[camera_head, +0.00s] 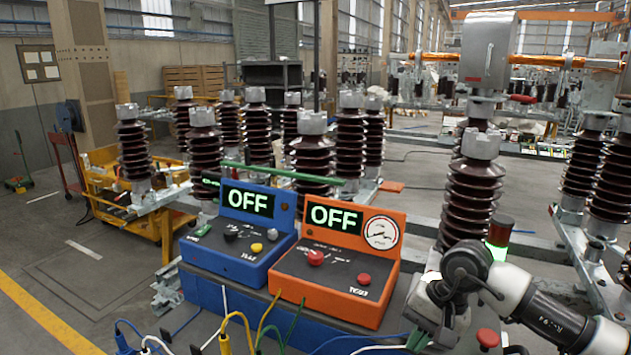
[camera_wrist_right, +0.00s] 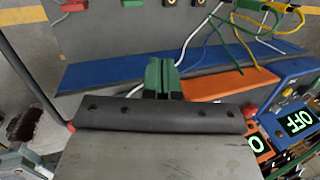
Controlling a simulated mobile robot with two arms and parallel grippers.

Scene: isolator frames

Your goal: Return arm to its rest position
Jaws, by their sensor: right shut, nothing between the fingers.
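My right arm (camera_head: 540,315), with white and black links, comes in from the lower right in the head view. Its wrist end is beside the orange box's right side. In the wrist view my right gripper (camera_wrist_right: 162,70) shows as two green fingers close together, with nothing held. The fingers appear over a grey surface with a blue edge, and I see no contact with anything. The fingertips are not clear in the head view. My left arm and gripper are out of view.
A blue control box (camera_head: 240,240) and an orange control box (camera_head: 338,270), both reading OFF, stand on a blue-edged bench. Several cables hang in front. Brown ribbed insulators (camera_head: 470,195) stand behind. A red button (camera_head: 488,338) is near my arm. A yellow cart (camera_head: 125,205) stands left, with open floor before it.

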